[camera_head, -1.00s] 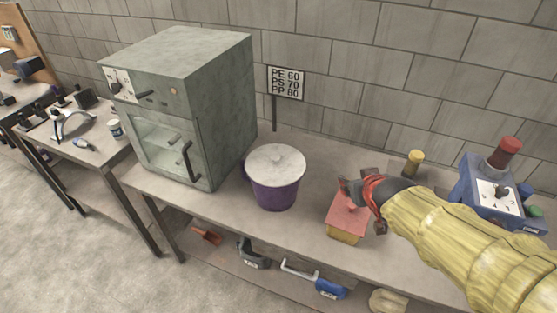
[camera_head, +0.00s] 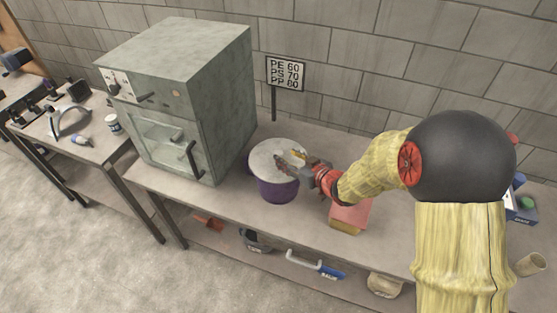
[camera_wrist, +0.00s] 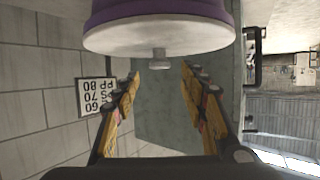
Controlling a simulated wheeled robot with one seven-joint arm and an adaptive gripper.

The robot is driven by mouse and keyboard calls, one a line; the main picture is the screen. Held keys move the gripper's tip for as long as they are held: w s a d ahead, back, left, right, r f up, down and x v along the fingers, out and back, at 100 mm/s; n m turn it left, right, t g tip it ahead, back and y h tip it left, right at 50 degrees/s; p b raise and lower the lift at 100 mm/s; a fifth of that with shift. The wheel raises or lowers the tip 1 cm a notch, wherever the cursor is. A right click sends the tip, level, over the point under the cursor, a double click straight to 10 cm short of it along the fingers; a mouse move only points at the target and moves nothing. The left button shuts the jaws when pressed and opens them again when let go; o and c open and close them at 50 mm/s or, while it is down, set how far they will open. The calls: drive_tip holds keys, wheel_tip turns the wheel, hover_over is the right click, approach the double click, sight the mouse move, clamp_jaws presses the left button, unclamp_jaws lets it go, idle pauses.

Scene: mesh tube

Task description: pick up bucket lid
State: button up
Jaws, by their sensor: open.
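The bucket is purple (camera_head: 275,189) and stands on the table beside the grey oven. Its pale grey lid (camera_head: 264,153) lies on top; in the wrist view the lid (camera_wrist: 200,38) has a small knob (camera_wrist: 158,60) at its middle. My gripper (camera_head: 290,160) is at the lid's right side in the head view and hides part of it. In the wrist view my gripper (camera_wrist: 158,78) is open, with one finger on each side of the knob's line and the knob just beyond the fingertips. Nothing is between the fingers.
The grey oven (camera_head: 190,90) stands close to the left of the bucket. A sign on a post (camera_head: 285,73) stands behind it. A red and yellow box (camera_head: 350,215) sits to the right, under my arm. A blue device (camera_head: 522,205) is partly hidden at far right.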

sight(280, 154)
drive_tip(key=shift+x, duration=1.95)
drive_tip(key=shift+f, duration=0.15)
drive_tip(key=shift+c, duration=0.8)
clamp_jaws()
